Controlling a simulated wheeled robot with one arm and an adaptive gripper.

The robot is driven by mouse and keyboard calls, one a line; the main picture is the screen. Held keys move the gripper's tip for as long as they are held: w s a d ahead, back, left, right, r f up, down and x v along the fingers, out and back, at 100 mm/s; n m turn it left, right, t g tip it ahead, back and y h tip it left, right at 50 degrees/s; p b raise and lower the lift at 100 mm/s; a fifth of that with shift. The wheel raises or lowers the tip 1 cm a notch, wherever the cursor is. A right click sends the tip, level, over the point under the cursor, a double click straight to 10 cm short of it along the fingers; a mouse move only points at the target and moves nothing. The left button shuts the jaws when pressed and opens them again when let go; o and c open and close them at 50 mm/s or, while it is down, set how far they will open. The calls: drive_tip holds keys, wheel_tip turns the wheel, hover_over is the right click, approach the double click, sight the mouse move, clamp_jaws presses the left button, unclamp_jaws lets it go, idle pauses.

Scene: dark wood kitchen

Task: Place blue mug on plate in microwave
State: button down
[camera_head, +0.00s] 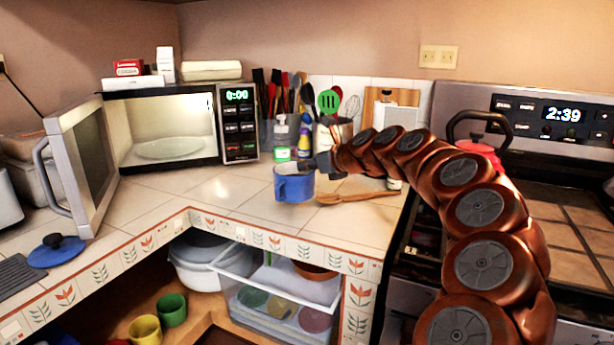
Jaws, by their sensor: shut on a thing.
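The blue mug (293,187) is upright near the front edge of the tiled counter. My gripper (318,166) is shut on its right rim side, reaching in from the right. I cannot tell whether the mug's base touches the counter. The microwave (238,145) stands at the back left with its door (84,165) swung wide open to the left. Its lit cavity holds a pale, empty plate (170,148). The mug is to the right of and nearer than the microwave. The gripper's fingertips are small and partly hidden by the mug.
A wooden spoon (358,198) lies right of the mug. Bottles (282,138) and a utensil holder (333,130) stand behind it. A blue lid (56,250) lies below the microwave door. Bare counter (215,190) lies between mug and microwave. Boxes sit on the microwave.

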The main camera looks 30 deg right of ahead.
drive_tip(key=shift+w+d+f+b, duration=0.3)
drive_tip(key=shift+w+f, duration=0.3)
drive_tip(key=shift+f, duration=0.35)
drive_tip(key=shift+w+d+f+b, duration=0.2)
drive_tip(key=shift+w+d+f, duration=0.3)
drive_tip(key=shift+f, duration=0.4)
drive_tip(key=shift+w+a+f, duration=0.1)
drive_tip(key=c, duration=1.2)
unclamp_jaws()
drive_tip(key=shift+s+r, duration=0.3)
drive_tip(key=shift+s, duration=0.15)
drive_tip(key=p+v, duration=0.1)
drive_tip(key=v, duration=1)
